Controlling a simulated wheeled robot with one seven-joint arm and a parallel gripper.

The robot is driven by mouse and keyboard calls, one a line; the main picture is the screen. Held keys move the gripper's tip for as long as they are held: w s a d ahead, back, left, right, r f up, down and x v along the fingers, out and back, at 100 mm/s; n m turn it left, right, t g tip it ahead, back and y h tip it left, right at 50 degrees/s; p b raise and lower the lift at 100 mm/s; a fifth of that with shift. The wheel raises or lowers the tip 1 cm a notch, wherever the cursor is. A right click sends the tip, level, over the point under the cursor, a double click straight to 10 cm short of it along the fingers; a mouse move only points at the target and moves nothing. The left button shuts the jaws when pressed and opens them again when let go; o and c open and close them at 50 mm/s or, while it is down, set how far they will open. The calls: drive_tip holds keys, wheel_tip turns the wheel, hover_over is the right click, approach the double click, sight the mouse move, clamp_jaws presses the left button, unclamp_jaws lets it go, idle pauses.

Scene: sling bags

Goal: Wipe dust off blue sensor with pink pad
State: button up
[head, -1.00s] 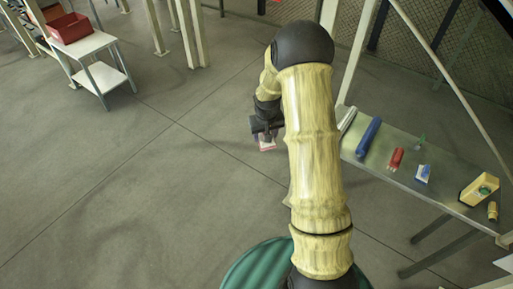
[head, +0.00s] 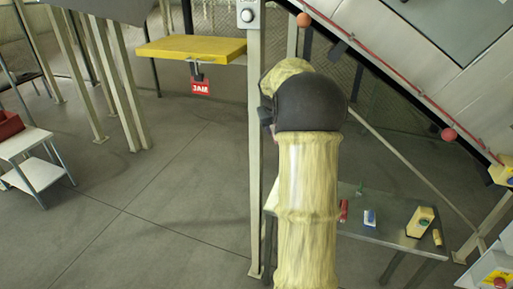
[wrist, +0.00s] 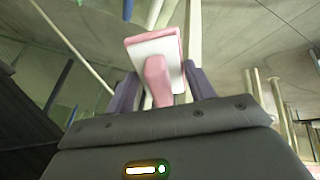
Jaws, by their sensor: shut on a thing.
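The pink pad (wrist: 155,48) shows in the wrist view, with a white layer, pink edges and a pink grip. My gripper (wrist: 158,84) is shut on that grip, one finger on each side, and holds the pad up in the air. In the head view my arm hides most of the gripper and the pad. I cannot single out the blue sensor for certain. A small blue and white item (head: 369,218) lies on the low table, too small to identify. No dust can be made out.
The low metal table (head: 385,234) also carries a red item (head: 343,210) and a yellow box (head: 420,221). A post stands just left of my arm. A yellow shelf (head: 190,48) with a red JAM sign (head: 200,88) is behind. A sloping conveyor frame with red balls (head: 449,134) crosses upper right.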

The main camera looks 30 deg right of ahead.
drive_tip(key=s+d+r+m+g+h+p, duration=0.1)
drive_tip(key=s+d+r+m+h+p, duration=0.1)
drive_tip(key=s+d+r, duration=0.55)
drive_tip(key=s+d+r+m+g+h+p, duration=0.1)
drive_tip(key=s+d+r+m+h, duration=0.15)
drive_tip(key=s+r, duration=0.9)
drive_tip(key=s+d+r+m+g+h+p, duration=0.15)
drive_tip(key=s+d+r, duration=0.25)
drive_tip(key=r, duration=1.1)
drive_tip(key=s+a+r+m+g+p, duration=0.1)
drive_tip(key=s+a+r+m+g, duration=0.2)
drive_tip(key=s+r, duration=0.6)
drive_tip(key=s+a+r+m+g+p, duration=0.2)
drive_tip(key=s+a+r, duration=0.4)
drive_tip(key=s, duration=0.5)
drive_tip(key=s+a+r+m+g+p, duration=0.2)
drive_tip(key=s+a+r+m+g, duration=0.2)
drive_tip(key=s+r, duration=0.7)
drive_tip(key=shift+a+r+m, duration=0.3)
drive_tip(key=shift+r, duration=0.05)
